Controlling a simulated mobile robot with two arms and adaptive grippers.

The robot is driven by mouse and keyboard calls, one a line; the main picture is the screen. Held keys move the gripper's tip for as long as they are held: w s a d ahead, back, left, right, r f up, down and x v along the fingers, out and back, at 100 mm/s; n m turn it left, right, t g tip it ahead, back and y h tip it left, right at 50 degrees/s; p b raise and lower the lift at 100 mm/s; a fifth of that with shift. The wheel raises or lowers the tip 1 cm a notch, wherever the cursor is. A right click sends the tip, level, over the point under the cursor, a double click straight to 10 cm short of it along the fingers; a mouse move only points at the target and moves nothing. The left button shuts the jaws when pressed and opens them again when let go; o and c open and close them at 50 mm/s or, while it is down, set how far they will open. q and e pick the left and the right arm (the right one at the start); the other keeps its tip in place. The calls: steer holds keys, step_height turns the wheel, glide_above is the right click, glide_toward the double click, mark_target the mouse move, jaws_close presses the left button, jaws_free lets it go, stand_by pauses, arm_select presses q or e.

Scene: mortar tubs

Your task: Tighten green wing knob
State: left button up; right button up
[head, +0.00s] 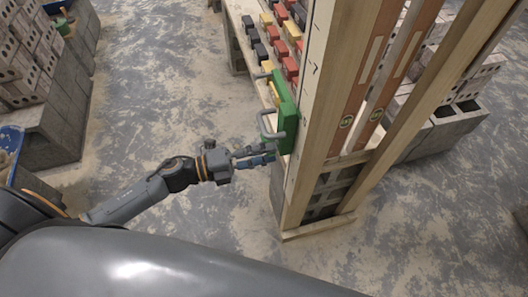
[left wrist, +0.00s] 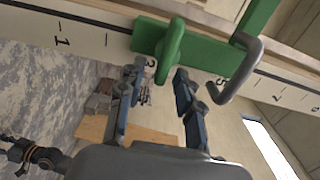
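The green wing knob (left wrist: 171,52) stands out from a green bar (left wrist: 205,52) on a pale ruled rail in the left wrist view. My left gripper (left wrist: 157,80) is open, its two blue-grey fingers apart, with their tips just short of the knob on either side. In the head view my left gripper (head: 262,154) is at the lower end of the green fixture (head: 287,117) on the wooden post; the knob cannot be made out there. A dark jointed part of mine shows at the lower left of the wrist view; whether it is my right gripper is unclear.
A bent grey handle (left wrist: 240,72) sticks out right of the knob; it also shows in the head view (head: 269,124), above my gripper. Wooden uprights (head: 322,105) stand just right of the gripper. Red, black and yellow blocks (head: 284,48) lie behind.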

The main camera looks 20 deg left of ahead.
arm_select(q)
steer(key=shift+a, duration=0.1)
steer(key=v, duration=1.2)
steer(key=w+a+f+n+t+y, duration=0.2)
steer(key=a+f+n+y, duration=0.15)
steer(key=f+n, duration=0.2)
steer(key=w+a+f+n+t+y, duration=0.1)
steer(key=a+f+n+t+y, duration=0.2)
steer(key=f, duration=0.4)
steer(key=s+a+f+n+g+y, duration=0.25)
steer(key=f+n, duration=0.25)
steer(key=f, duration=0.4)
steer(key=s+a+f+n+g+y, duration=0.1)
steer(key=s+a+f+n+y, duration=0.2)
steer(key=f, duration=0.5)
steer(key=s+d+f+n+g+y, duration=0.2)
steer(key=s+f+n+g, duration=0.1)
steer(key=s+f, duration=0.35)
steer(key=s+d+f+n+g+y, duration=0.1)
steer(key=s+d+f+n+g, duration=0.1)
steer(key=s+f+n, duration=0.45)
steer(key=s+d+f+n+g, duration=0.1)
steer(key=s+d+f+g, duration=0.4)
steer(key=s, duration=0.7)
step_height(320, 180, down, 3)
steer(key=d, duration=0.2)
steer(key=shift+s+d, duration=0.2)
steer(key=shift+d, duration=0.1)
steer(key=shift+r+g, duration=0.1)
steer(key=shift+g, duration=0.15)
